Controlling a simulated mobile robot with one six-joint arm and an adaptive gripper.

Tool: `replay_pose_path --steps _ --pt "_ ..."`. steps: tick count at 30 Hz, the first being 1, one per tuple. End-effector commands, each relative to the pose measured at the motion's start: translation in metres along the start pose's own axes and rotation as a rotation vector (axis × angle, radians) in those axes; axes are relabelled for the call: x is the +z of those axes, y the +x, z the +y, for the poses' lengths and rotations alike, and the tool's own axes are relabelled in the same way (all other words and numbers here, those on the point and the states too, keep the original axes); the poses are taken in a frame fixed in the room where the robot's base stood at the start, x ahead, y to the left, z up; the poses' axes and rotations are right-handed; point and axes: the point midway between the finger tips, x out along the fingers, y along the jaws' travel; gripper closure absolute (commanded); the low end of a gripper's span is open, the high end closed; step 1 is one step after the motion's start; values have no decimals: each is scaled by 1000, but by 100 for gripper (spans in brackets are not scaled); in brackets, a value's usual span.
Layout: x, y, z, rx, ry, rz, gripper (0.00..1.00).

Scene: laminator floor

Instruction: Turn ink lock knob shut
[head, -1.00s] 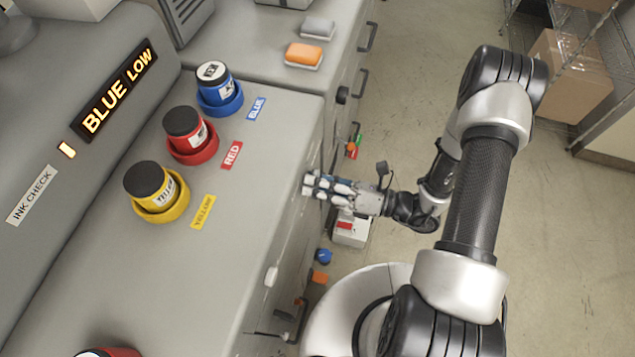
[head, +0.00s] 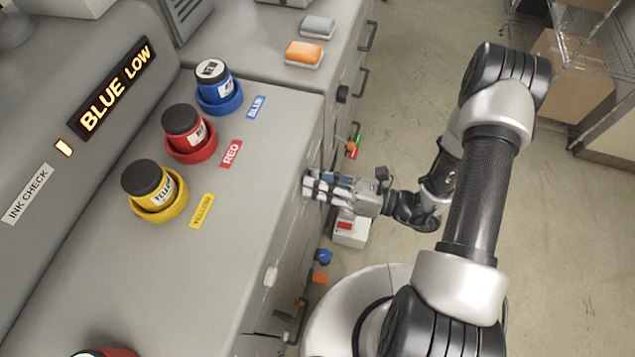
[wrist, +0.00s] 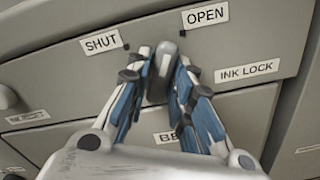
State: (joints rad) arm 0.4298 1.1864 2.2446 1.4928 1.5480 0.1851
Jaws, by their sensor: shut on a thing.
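The ink lock knob (wrist: 160,75) is a dark grey lever-shaped knob on the machine's front panel. In the wrist view its upper end points between the SHUT label (wrist: 101,42) and the OPEN label (wrist: 205,15), in the gap between their two dark marks. The INK LOCK label (wrist: 247,71) is to its right. My gripper (wrist: 163,78) is shut on the knob, with one blue-and-white finger on each side. In the head view my gripper (head: 308,186) reaches the machine's front face, and the knob is hidden there.
The sign (head: 117,88) reads BLUE LOW. Blue (head: 212,82), red (head: 185,130) and yellow (head: 150,185) ink bottles stand in coloured holders on top. A white box with a red top (head: 350,230) is below my gripper. Open floor lies to the right.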

Motion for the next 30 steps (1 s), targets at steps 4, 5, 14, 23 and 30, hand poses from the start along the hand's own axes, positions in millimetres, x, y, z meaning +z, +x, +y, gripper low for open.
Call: replay_pose_path --steps 4,5,14,23,30 --pt "-1 0 -1 0 -139 1 100" --pt "-1 0 -1 0 -167 1 100" --pt "-1 0 -3 0 -454 1 100" --pt "-1 0 -4 0 -738 1 100" --pt "-1 0 -4 0 -956 2 100"
